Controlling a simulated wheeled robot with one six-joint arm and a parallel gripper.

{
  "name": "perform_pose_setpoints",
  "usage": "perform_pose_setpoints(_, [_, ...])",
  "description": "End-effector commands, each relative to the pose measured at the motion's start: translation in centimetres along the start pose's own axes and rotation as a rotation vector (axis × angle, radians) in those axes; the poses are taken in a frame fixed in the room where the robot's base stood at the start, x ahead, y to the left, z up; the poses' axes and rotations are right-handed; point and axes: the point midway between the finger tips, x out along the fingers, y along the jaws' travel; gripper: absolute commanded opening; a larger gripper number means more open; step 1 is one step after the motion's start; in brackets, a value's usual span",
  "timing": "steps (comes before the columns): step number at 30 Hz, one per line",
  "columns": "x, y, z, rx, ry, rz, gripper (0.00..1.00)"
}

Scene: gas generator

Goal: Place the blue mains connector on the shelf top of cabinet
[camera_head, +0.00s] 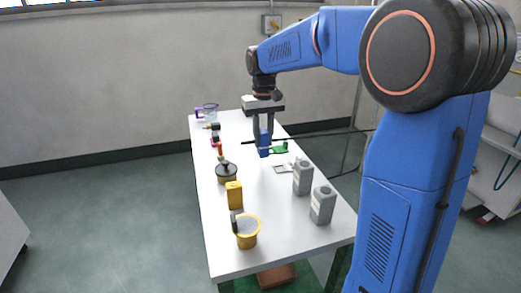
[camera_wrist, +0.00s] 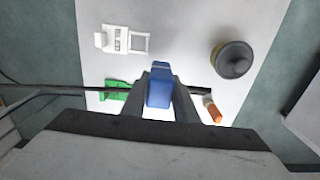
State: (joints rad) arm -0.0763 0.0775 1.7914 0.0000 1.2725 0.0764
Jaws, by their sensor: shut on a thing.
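The blue mains connector (camera_head: 264,147) is held between the fingers of my gripper (camera_head: 263,130), above the white table. Black cable runs out from both sides of it. In the wrist view the blue connector (camera_wrist: 159,88) sits between the two fingers of my gripper (camera_wrist: 160,98), which are shut on it. The white table (camera_head: 290,228) lies below with a gap under the connector. No shelf top of a cabinet can be made out for certain; a grey shelved unit (camera_head: 500,150) stands at the right edge, partly cut off and behind my arm.
On the table stand two grey bottles (camera_head: 322,205), a yellow can (camera_head: 234,195), a yellow cup (camera_head: 247,231), a dark round pot (camera_head: 226,173) and a green piece (camera_head: 280,147). A white device (camera_wrist: 122,40) lies below. A clear jug (camera_head: 208,112) is at the far end.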

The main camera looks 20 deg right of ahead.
Motion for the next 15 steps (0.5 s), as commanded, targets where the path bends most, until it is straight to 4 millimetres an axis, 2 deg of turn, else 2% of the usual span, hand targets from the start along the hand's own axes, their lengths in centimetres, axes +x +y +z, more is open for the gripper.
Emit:
perform_pose_setpoints(5, [1.0, 0.0, 0.0, 0.0, 0.0, 0.0, 0.0])
perform_pose_setpoints(12, [3.9, 0.0, 0.0, 0.0, -0.002, 0.0, 0.0])
perform_pose_setpoints(15, [4.3, 0.0, 0.0, 0.0, 0.001, 0.0, 0.0])
